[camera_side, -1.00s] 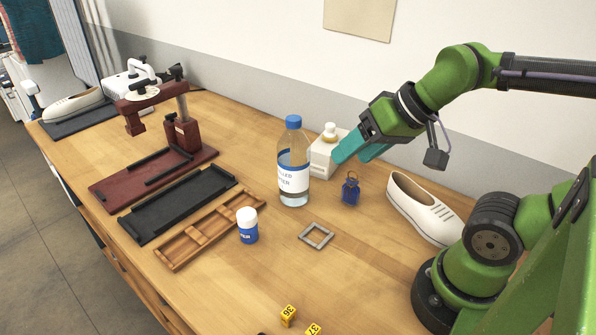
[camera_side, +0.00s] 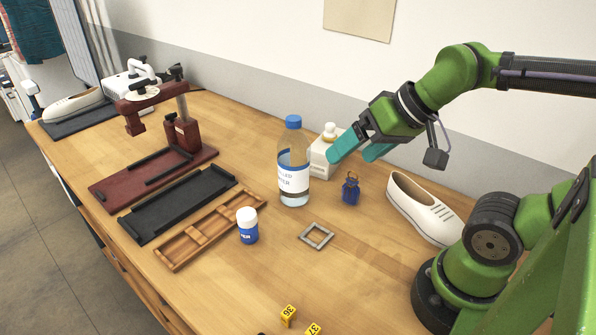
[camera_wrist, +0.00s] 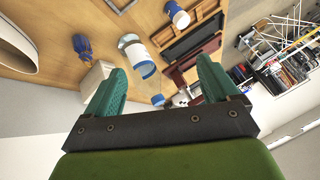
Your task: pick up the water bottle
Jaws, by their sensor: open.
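The water bottle (camera_side: 294,165) is clear with a blue cap and a white and blue label. It stands upright on the wooden table in the side view. In the wrist view the bottle (camera_wrist: 141,62) shows beyond the fingers, between them. My gripper (camera_side: 352,152) has teal fingers. It is open and empty, raised above the table to the right of the bottle and apart from it. In the wrist view the two fingers of my gripper (camera_wrist: 158,84) are spread wide.
A white bottle (camera_side: 323,160) stands behind the water bottle. A white-capped jar (camera_side: 248,226), wooden tray (camera_side: 178,248) and metal square frame (camera_side: 316,236) lie in front.

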